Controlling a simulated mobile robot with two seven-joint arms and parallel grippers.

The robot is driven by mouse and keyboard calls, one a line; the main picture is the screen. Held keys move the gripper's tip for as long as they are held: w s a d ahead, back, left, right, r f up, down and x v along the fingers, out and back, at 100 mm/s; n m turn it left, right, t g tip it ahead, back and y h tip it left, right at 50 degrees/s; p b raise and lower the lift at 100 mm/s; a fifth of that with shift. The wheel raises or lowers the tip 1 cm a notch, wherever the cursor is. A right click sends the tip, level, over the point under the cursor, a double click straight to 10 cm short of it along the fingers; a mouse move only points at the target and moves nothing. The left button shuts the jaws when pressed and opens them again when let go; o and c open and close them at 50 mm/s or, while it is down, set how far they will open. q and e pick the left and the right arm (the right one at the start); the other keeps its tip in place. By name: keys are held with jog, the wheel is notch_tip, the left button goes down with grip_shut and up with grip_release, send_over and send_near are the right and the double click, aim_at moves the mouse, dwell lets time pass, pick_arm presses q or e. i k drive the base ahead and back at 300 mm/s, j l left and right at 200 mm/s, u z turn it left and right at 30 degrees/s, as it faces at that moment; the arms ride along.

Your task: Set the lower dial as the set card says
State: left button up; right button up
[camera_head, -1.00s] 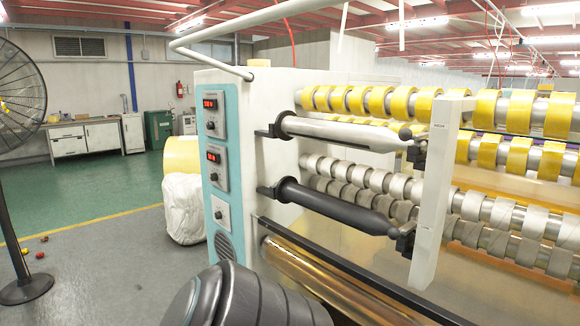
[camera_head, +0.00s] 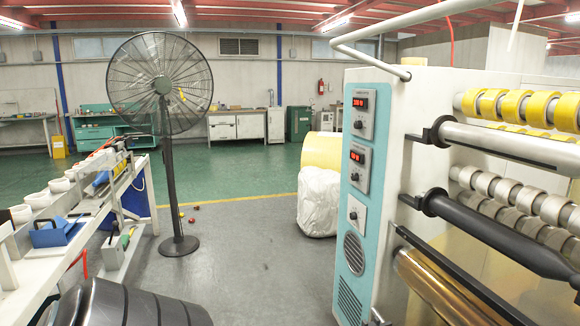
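The machine's teal control panel (camera_head: 380,225) stands right of the middle. The top unit has a red display (camera_head: 360,102) and a dark dial (camera_head: 358,124). The middle unit has a red display (camera_head: 357,156) and a dark dial (camera_head: 354,184). The bottom unit has a dark dial (camera_head: 353,215) and no display. The digits and dial marks are too small to read. I cannot make out a set card. Neither gripper is in view.
A fan (camera_head: 161,85) stands on the floor left of the machine. A white workbench (camera_head: 110,205) with bins and tools is at the left. A wrapped white bundle (camera_head: 318,202) sits behind the panel. Grey floor (camera_head: 255,265) is clear between fan and machine.

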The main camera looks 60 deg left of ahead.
aim_at(354, 176)
jog(key=u, duration=1.6)
jog(key=i+j+z, duration=0.15)
jog(key=i+j, duration=0.7)
jog(key=i+j+z, duration=0.1)
jog(key=i+j, duration=0.75)
jog(key=j, duration=0.1)
